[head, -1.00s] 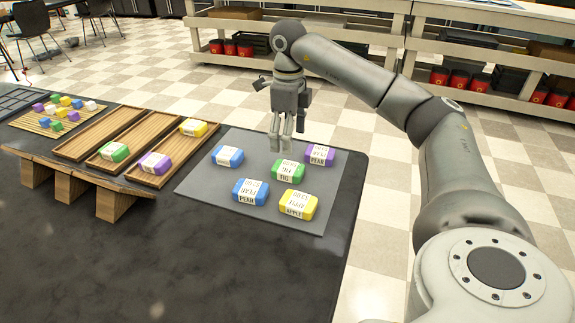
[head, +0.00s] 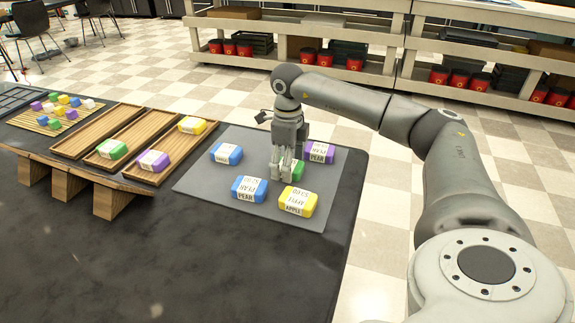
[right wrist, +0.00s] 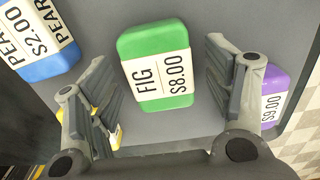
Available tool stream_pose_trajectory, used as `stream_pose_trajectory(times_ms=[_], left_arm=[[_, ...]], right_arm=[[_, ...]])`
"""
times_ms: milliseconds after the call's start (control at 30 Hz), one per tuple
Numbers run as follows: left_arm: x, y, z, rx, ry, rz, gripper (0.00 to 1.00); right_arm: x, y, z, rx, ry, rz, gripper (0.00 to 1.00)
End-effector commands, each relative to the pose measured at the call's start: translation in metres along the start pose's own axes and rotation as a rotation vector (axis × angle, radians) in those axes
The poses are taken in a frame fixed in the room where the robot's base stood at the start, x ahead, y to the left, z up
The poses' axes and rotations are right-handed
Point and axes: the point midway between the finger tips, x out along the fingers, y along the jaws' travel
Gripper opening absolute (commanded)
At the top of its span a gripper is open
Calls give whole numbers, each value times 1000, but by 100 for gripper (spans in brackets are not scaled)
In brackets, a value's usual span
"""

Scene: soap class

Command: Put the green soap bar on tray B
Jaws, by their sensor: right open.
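The green soap bar (right wrist: 150,45), labelled FIG $8.00, lies on the grey mat (head: 208,181). In the head view it is mostly hidden behind my right gripper (head: 282,176). In the right wrist view the gripper (right wrist: 165,95) is open, with a finger on each side of the green bar and nothing held. Three wooden trays stand at the left: the left one (head: 97,131) is empty, the middle one (head: 138,131) holds another green bar (head: 112,149), and the right one (head: 173,145) holds a purple and a yellow bar. No tray letter is readable. My left gripper is out of view.
Close around the green bar on the mat are a purple bar (head: 320,153), a yellow bar (head: 302,201) and a blue PEAR bar (head: 249,189). Another blue bar (head: 226,153) lies farther left. Small colored blocks sit on a slatted mat at far left.

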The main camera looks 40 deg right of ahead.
Motion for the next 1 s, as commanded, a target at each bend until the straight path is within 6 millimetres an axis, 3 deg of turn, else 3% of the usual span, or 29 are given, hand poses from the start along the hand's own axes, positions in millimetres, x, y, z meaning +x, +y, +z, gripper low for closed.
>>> stream_pose_trajectory(times_ms=[67,467,767,1000], left_arm=[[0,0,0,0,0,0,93],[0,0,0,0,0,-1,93],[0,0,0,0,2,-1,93],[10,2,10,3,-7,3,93]], right_arm=[[0,0,0,0,0,0,69],[-1,0,0,0,-1,0,18],[-5,0,1,0,-2,0,18],[-35,0,2,-1,-5,-1,18]])
